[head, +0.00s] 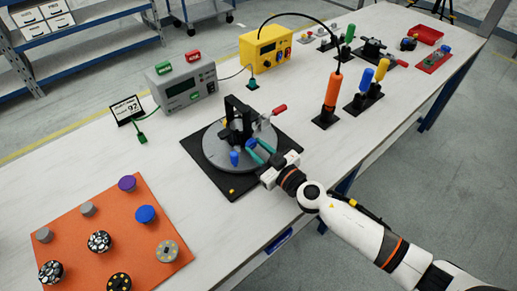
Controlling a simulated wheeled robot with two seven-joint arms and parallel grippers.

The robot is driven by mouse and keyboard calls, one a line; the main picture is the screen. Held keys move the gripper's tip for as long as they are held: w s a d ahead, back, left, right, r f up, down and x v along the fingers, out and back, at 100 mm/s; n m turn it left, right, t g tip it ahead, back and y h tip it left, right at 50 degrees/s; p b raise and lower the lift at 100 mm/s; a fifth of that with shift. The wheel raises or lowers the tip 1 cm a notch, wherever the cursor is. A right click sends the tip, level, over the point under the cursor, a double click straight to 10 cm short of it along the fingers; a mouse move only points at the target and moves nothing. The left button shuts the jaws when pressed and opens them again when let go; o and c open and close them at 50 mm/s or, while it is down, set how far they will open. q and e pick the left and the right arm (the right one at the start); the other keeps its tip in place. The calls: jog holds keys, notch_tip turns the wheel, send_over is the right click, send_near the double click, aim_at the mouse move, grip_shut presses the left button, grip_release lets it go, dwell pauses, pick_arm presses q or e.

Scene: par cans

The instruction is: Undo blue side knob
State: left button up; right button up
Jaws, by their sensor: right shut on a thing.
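A black clamp fixture (236,122) stands on a round grey turntable (213,150), which sits on a black base plate (199,161). A blue side knob (252,143) shows at the fixture's lower right side, partly hidden by my fingers. My right gripper (257,149) reaches in from the right with teal fingers and is shut on this knob. A second blue piece (234,158) stands on the front of the turntable, just left of the fingertips. My left gripper is not in view.
A red-handled lever (279,110) sticks out beside the fixture. An orange mat (75,240) with several round knobs lies at front left. A grey meter (181,88), a yellow box (266,48) and an orange-handled tool (331,92) stand behind. Bare table lies right of the base plate.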

jog(key=n, duration=0.5)
dwell(0.4)
jog(key=o, duration=1)
jog(key=shift+s+f, duration=0.1)
jog(key=shift+f, duration=0.05)
